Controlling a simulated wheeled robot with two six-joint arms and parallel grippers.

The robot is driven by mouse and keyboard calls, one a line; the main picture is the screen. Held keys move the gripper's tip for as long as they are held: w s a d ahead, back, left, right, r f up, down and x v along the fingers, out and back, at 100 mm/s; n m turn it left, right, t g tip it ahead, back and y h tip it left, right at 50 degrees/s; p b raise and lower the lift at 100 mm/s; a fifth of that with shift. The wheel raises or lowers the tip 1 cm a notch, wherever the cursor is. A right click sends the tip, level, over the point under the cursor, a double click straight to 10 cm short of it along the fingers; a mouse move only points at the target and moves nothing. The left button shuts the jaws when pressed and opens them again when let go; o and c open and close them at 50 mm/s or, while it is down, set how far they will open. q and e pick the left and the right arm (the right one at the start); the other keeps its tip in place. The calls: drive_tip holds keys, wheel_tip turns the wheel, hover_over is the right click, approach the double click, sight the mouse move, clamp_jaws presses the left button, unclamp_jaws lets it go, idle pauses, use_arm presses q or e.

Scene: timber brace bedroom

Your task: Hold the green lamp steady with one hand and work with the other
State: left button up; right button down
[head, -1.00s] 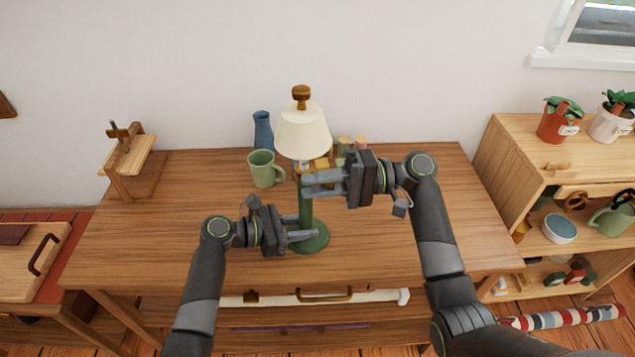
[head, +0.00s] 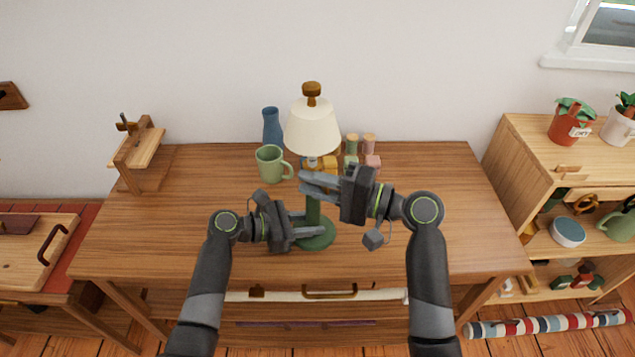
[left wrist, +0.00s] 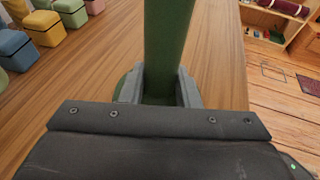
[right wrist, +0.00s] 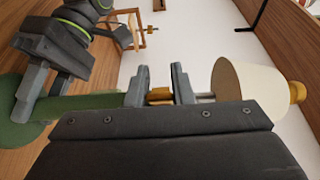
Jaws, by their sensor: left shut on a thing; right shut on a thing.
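The green lamp stands upright on the desk, with a round green base (head: 318,240), a green post (head: 313,208) and a cream shade (head: 312,128) topped by a brown knob (head: 311,89). My left gripper (head: 318,222) is shut on the lower post just above the base; the left wrist view shows the green post (left wrist: 168,45) between its fingers. My right gripper (head: 304,182) is shut at the lamp's neck below the shade. In the right wrist view a small golden-brown piece (right wrist: 160,96) sits between its fingers; the fingers partly hide the neck.
A green mug (head: 270,164) and a blue vase (head: 272,126) stand behind the lamp to the left. Several small coloured jars (head: 352,144) stand close behind on the right. A wooden stand (head: 138,150) is at the desk's left. The desk's right side (head: 440,190) is clear.

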drive_tip(key=shift+r+t, duration=0.25)
drive_tip(key=shift+t, duration=0.15)
drive_tip(key=c, duration=1.6)
unclamp_jaws()
drive_tip(key=o, duration=0.3)
drive_tip(key=shift+f, duration=0.15)
drive_tip(key=shift+o, duration=0.2)
drive_tip(key=v, duration=1.2)
drive_tip(key=shift+s, duration=0.2)
